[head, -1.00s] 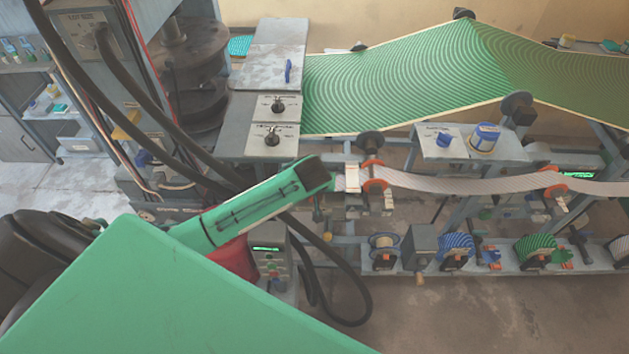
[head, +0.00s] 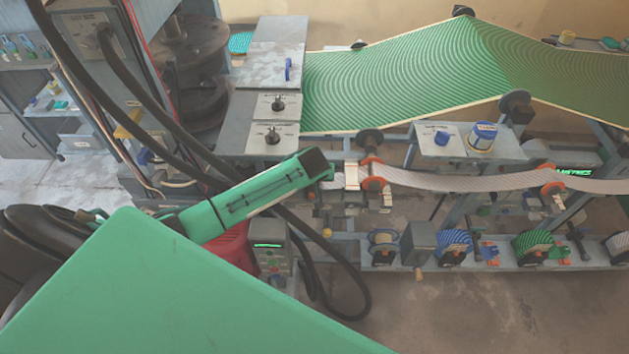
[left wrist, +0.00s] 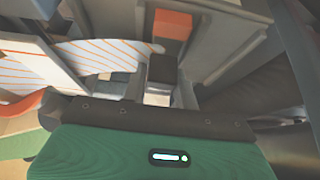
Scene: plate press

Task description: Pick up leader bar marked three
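My left arm's green end link reaches in from the left in the head view, and its dark end, with my left gripper (head: 330,171), is just left of a pale upright bar piece (head: 352,175). I cannot make out the fingers or whether they hold anything. A pale striped web (head: 455,181) runs right from the orange-flanged roller (head: 372,170) beside that piece. In the left wrist view the orange-striped web (left wrist: 105,52) ends near a dark block (left wrist: 163,68). No mark three is readable, so I cannot tell which piece is the leader bar. My right gripper is not in view.
A green patterned sheet (head: 400,85) slopes across the back. Thick dark hoses hang around the arm. Several spools, including a blue one (head: 455,243), sit on the low rail. The floor in front is clear.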

